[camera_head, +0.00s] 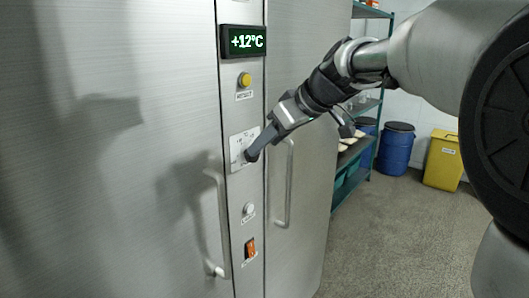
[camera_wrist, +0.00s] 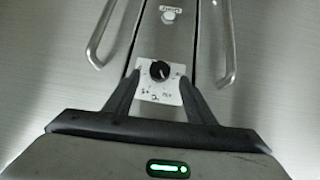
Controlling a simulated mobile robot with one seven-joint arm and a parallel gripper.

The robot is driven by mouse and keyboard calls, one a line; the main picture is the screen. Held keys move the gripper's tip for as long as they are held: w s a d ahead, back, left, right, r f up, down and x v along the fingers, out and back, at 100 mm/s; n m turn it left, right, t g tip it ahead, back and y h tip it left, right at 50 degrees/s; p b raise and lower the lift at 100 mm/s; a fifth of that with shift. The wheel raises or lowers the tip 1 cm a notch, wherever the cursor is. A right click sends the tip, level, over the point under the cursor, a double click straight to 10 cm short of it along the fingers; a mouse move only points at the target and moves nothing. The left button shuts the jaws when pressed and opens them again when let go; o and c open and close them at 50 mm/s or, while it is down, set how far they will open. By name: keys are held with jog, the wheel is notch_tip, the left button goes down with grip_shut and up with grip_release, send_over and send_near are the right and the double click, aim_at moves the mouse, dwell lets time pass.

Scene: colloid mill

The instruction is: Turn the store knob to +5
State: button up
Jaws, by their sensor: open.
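The store knob (camera_wrist: 159,70) is a round black dial with a light pointer mark, set on a white scale plate (camera_wrist: 150,95). In the head view the plate (camera_head: 237,146) is on the panel strip between the two steel doors, and my gripper largely hides the knob. The display (camera_head: 243,41) above reads +12°C. My gripper (camera_head: 252,155) is at the plate in the head view. In the wrist view my gripper (camera_wrist: 163,88) is open, with one finger on each side of the plate's lower part. The knob appears just beyond the fingertips, and I cannot tell whether they touch it.
A yellow button (camera_head: 244,79) is above the plate. A white button (camera_head: 249,209) and a red-orange switch (camera_head: 250,248) are below it. Door handles (camera_head: 221,225) (camera_head: 288,185) stand out on both sides. A shelf, blue drums (camera_head: 396,149) and a yellow bin (camera_head: 443,160) are behind right.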

jog(key=x, duration=0.5)
jog(key=c, duration=1)
